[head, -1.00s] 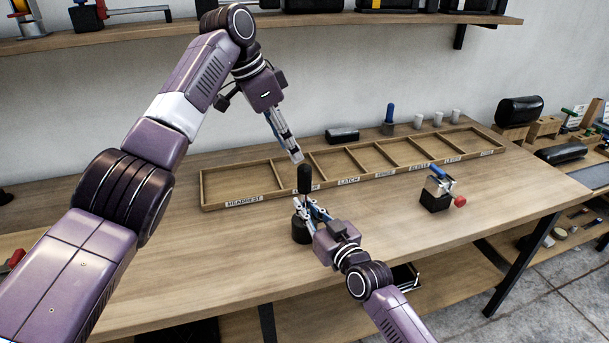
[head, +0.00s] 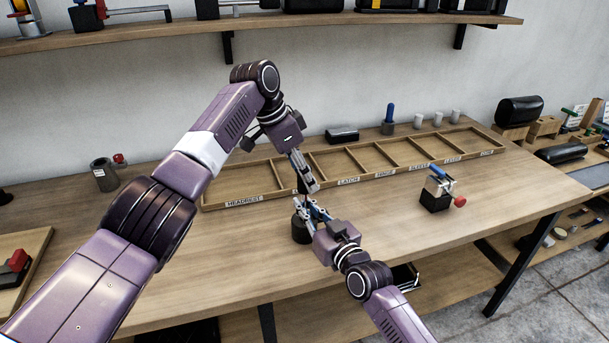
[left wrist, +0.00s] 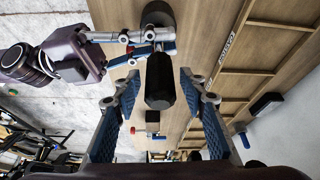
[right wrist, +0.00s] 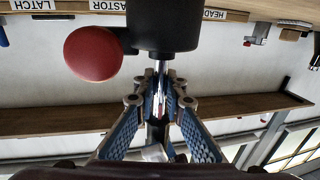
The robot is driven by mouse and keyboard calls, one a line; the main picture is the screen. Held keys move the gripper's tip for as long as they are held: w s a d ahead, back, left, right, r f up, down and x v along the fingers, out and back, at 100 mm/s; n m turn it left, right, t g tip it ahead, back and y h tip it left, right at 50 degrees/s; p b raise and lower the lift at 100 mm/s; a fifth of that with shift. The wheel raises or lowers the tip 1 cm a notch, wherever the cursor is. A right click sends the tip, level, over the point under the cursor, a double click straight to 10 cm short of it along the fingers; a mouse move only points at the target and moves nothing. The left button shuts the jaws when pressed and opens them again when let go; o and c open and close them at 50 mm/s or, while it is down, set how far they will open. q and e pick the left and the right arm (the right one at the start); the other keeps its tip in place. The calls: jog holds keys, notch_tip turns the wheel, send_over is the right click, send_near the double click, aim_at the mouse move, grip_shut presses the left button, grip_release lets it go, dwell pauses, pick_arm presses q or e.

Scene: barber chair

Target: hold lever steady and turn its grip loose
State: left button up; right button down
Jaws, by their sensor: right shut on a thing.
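The lever stands upright in a round black base (head: 301,230). Its black grip (left wrist: 160,82) is on top, partly hidden by my left gripper in the head view. My left gripper (head: 309,188) is at the grip; in the left wrist view its blue-padded fingers (left wrist: 157,92) are open on both sides of the grip, with gaps. My right gripper (head: 308,206) is shut on the lever's shaft just above the base. In the right wrist view the silver shaft (right wrist: 160,70) runs between its fingers (right wrist: 160,88). A red knob (right wrist: 93,54) is at the base's side.
A labelled wooden tray (head: 225,205) lies behind the lever. A fixture with a red knob (head: 436,197) stands to the right. Bare tabletop (head: 380,220) lies between lever and fixture.

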pick_arm(q)
grip_shut()
jog(key=shift+n+t+y, duration=0.4)
jog(key=shift+n+t, duration=0.4)
jog(key=shift+n, duration=1.5)
jog(key=shift+o, duration=1.1)
grip_release()
jog(key=v, duration=1.2)
jog(key=shift+w+d, duration=0.1)
